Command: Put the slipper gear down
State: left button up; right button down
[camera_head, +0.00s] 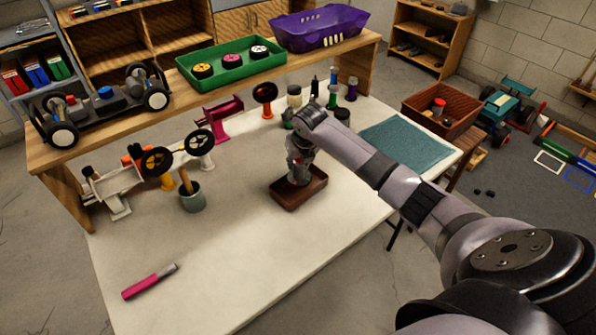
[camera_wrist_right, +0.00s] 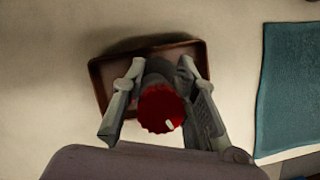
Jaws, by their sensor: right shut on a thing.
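The slipper gear (camera_wrist_right: 158,110) shows in the right wrist view as a red toothed piece with a dark grey part behind it. My right gripper (camera_wrist_right: 163,72) is shut on it, one finger on each side. Behind the gear lies a shallow brown tray (camera_wrist_right: 104,72), and the gear is in front of its opening; I cannot tell whether it touches the floor of the tray. In the head view, my right gripper (camera_head: 296,172) points down into the brown tray (camera_head: 302,197), and the gear is mostly hidden there. My left gripper is not in view.
The tray stands on a pale worktable (camera_head: 220,270). A teal mat (camera_head: 408,142) lies to its right. Bottles and stands line the back. The front middle is clear.

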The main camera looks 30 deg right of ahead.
aim_at(298, 172)
jog(key=shift+f, duration=2.25)
jog(key=shift+f, duration=0.2)
jog(key=c, duration=1.3)
grip_release()
jog(key=shift+r, duration=0.1)
jog(key=v, duration=1.2)
jog(key=shift+r, duration=0.1)
